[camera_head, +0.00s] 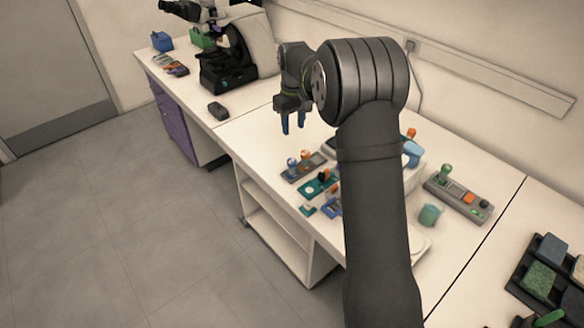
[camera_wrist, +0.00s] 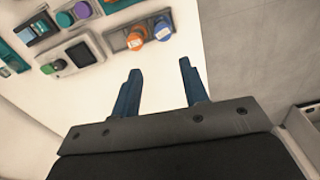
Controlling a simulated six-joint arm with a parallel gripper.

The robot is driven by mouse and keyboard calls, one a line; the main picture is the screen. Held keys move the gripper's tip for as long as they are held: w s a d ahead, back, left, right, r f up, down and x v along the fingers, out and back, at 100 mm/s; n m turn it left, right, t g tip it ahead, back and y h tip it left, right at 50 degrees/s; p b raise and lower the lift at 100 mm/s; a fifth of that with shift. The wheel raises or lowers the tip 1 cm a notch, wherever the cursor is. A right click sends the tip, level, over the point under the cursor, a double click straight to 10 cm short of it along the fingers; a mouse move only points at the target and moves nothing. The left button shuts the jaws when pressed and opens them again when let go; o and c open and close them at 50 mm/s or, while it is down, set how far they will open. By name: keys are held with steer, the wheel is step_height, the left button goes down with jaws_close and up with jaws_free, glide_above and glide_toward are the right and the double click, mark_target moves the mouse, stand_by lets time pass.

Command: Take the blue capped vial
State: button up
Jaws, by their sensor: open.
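The blue capped vial (camera_head: 291,163) stands in a small grey rack (camera_head: 296,176) near the front edge of the bench, beside an orange capped one (camera_head: 305,157). In the wrist view the blue cap (camera_wrist: 162,27) shows at the top, right of the orange cap (camera_wrist: 136,40), on the grey rack (camera_wrist: 114,43). My gripper (camera_head: 293,124) hangs above the bench with its blue fingers pointing down. In the wrist view its fingers (camera_wrist: 160,72) are apart with nothing between them. They are clear of the vial.
Teal and blue items (camera_head: 318,187) lie beside the rack. A grey panel with a green knob (camera_head: 458,197) and a teal cup (camera_head: 429,215) are at the right. A black microscope (camera_head: 229,67) stands at the back left. The bench below my fingers is bare.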

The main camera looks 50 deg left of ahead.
mark_target(291, 161)
steer(key=shift+n, duration=0.4)
steer(key=f, duration=1.7)
steer(key=shift+s+a+f, duration=0.15)
steer(key=shift+s, duration=0.1)
steer(key=c, duration=0.7)
steer(key=shift+c, duration=0.2)
